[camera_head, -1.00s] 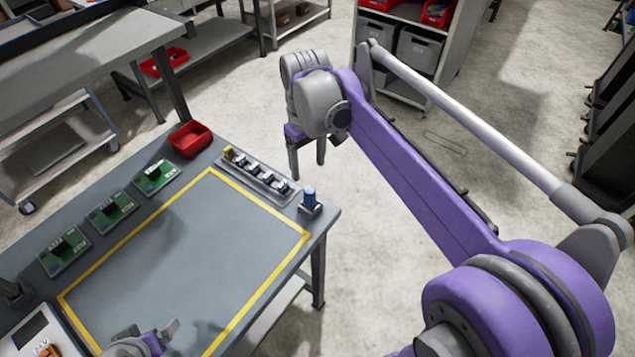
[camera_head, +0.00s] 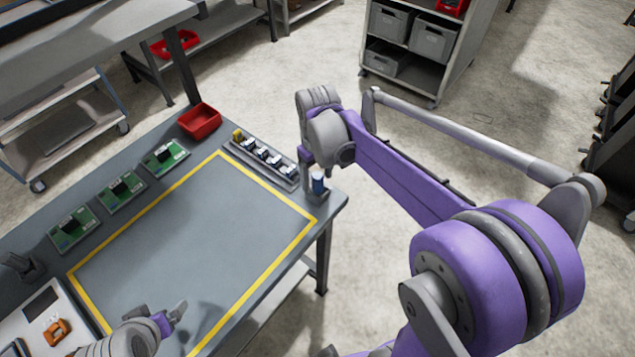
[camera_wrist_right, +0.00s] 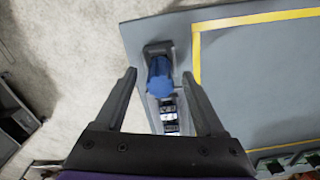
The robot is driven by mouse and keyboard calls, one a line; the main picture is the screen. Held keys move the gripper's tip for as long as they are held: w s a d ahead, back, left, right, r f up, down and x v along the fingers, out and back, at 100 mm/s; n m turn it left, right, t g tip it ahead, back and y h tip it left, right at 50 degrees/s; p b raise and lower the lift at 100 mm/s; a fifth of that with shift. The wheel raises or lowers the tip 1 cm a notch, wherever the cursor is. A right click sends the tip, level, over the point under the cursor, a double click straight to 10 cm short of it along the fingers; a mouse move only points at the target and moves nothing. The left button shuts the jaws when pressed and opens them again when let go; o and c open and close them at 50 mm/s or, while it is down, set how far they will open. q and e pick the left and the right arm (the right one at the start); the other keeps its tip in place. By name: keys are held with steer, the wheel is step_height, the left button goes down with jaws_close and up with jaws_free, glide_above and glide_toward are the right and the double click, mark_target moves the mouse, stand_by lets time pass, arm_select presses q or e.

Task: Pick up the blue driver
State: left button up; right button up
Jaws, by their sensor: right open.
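The blue driver (camera_head: 318,184) stands upright in a dark holder at the right corner of the workbench. In the right wrist view the driver (camera_wrist_right: 160,77) shows from above, between the two fingers of my right gripper (camera_wrist_right: 160,80). That gripper is open, with a gap on each side of the driver. In the head view my right gripper (camera_head: 316,172) is at the driver and partly covers it. I cannot tell how far down the fingers reach. My left gripper (camera_head: 171,317) is low over the bench's near edge, and its jaw state is unclear.
A tray (camera_head: 288,184) with several small parts lies beside the driver. A red bin (camera_head: 199,121) and several green boards (camera_head: 166,156) line the far-left side. A yellow outline (camera_head: 268,268) frames a clear bench area. A shelf with grey bins (camera_head: 433,36) stands behind.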

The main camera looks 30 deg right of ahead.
steer(key=shift+s+f, duration=0.1)
steer(key=shift+c, duration=0.2)
jaws_close()
arm_select(q)
steer(key=shift+w+r, duration=0.1)
steer(key=shift+r, duration=0.2)
arm_select(e)
step_height(320, 180, up, 10)
steer(key=shift+r, duration=0.1)
stand_by(0.4)
steer(key=c, duration=0.8)
jaws_free()
jaws_close()
